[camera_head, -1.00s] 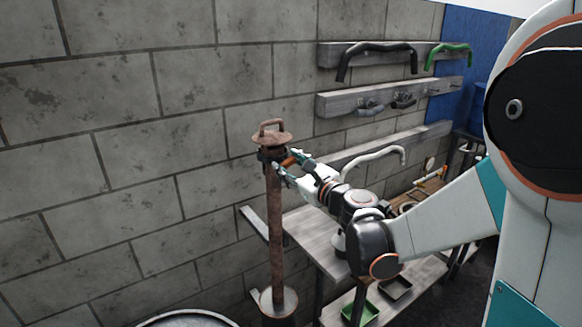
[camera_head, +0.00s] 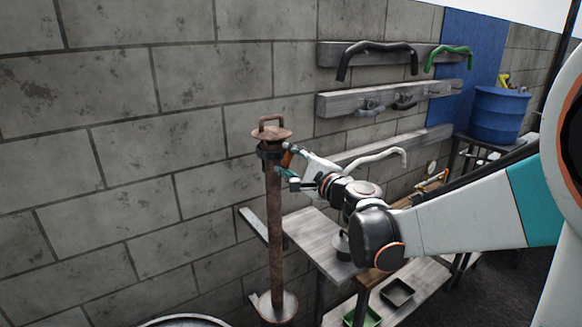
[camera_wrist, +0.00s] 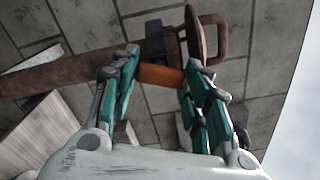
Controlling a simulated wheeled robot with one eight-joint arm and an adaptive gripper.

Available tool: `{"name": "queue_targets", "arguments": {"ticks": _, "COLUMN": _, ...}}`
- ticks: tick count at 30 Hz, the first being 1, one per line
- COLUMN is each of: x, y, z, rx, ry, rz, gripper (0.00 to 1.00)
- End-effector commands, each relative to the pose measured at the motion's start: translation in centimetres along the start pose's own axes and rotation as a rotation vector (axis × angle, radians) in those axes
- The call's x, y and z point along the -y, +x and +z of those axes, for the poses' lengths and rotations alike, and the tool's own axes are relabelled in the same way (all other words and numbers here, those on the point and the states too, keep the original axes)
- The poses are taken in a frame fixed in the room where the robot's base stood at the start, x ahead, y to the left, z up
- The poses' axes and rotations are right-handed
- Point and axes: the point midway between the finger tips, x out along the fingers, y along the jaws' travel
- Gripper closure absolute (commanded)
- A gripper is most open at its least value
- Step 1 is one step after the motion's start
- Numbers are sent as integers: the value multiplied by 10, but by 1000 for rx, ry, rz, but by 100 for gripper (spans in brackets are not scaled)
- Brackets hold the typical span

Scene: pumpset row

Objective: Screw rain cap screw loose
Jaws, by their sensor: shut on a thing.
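The rusty rain cap (camera_head: 271,131) with its loop handle sits on top of an upright rusty pipe (camera_head: 275,230). A dark clamp (camera_head: 268,152) goes around the pipe just under the cap. An orange screw handle (camera_head: 287,158) sticks out from the clamp's right side; it also shows in the wrist view (camera_wrist: 160,75). My gripper (camera_head: 284,161) comes from the right and is shut on the orange screw handle. In the wrist view its teal fingers (camera_wrist: 158,85) stand on both sides of the handle, with the rain cap (camera_wrist: 194,35) beyond.
A block wall stands close behind the pipe. Wall boards hold a black bent pipe (camera_head: 375,48) and a green one (camera_head: 447,56). A bench (camera_head: 312,240) lies below my arm, with trays (camera_head: 397,292) underneath. A blue barrel (camera_head: 498,115) stands at the right.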

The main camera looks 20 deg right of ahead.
Motion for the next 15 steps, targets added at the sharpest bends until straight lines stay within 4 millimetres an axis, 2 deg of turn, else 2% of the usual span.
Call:
{"name": "queue_targets", "arguments": {"ticks": 6, "x": -2, "y": 0, "z": 0, "rx": 0, "ry": -186, "rz": 0, "gripper": 81}}
{"name": "queue_targets", "arguments": {"ticks": 15, "x": -1, "y": 0, "z": 0, "rx": 0, "ry": -368, "rz": 1, "gripper": 81}}
